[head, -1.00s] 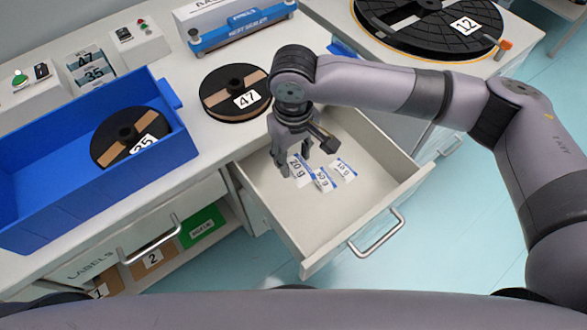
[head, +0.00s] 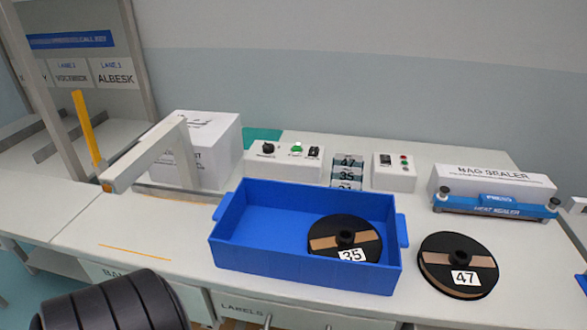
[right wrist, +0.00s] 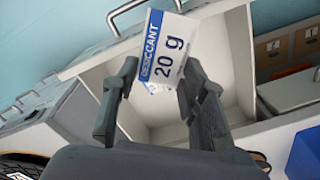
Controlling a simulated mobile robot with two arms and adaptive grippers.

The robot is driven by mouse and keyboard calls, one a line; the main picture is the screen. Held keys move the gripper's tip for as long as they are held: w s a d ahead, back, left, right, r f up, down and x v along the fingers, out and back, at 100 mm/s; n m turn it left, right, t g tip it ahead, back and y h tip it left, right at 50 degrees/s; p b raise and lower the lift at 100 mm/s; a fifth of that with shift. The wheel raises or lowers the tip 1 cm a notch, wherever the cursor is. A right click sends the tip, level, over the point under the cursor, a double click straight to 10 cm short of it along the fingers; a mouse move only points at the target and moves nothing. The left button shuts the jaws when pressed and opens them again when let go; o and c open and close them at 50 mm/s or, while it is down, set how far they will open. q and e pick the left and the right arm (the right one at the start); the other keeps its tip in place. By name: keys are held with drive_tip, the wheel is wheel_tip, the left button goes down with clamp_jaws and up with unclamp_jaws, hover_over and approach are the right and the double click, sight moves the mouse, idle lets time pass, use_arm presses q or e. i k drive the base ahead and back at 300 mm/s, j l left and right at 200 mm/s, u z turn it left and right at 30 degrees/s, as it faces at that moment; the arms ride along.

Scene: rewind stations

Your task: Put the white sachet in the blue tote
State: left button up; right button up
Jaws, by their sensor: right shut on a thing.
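The white sachet (right wrist: 165,40), marked "DESICCANT 20 g" with a blue strip, is in the right wrist view. My right gripper (right wrist: 158,76) is shut on its lower part and holds it above the open drawer (right wrist: 215,62). The right gripper is out of the head view. The blue tote (head: 300,270) stands on the counter in the head view, open at the top, with reel 35 (head: 345,240) in its right part. Its left part is empty. My left gripper is in neither view.
Reel 47 (head: 458,266) lies right of the tote. A white box (head: 200,145) and an angled post (head: 145,155) stand to the left. Bare counter lies left of the tote.

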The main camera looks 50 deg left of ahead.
sight(265, 237)
drive_tip(key=k+j+u, duration=0.1)
drive_tip(key=u, duration=0.4)
drive_tip(key=k+j+u, duration=0.1)
drive_tip(key=j+u, duration=0.2)
drive_tip(key=u, duration=0.15)
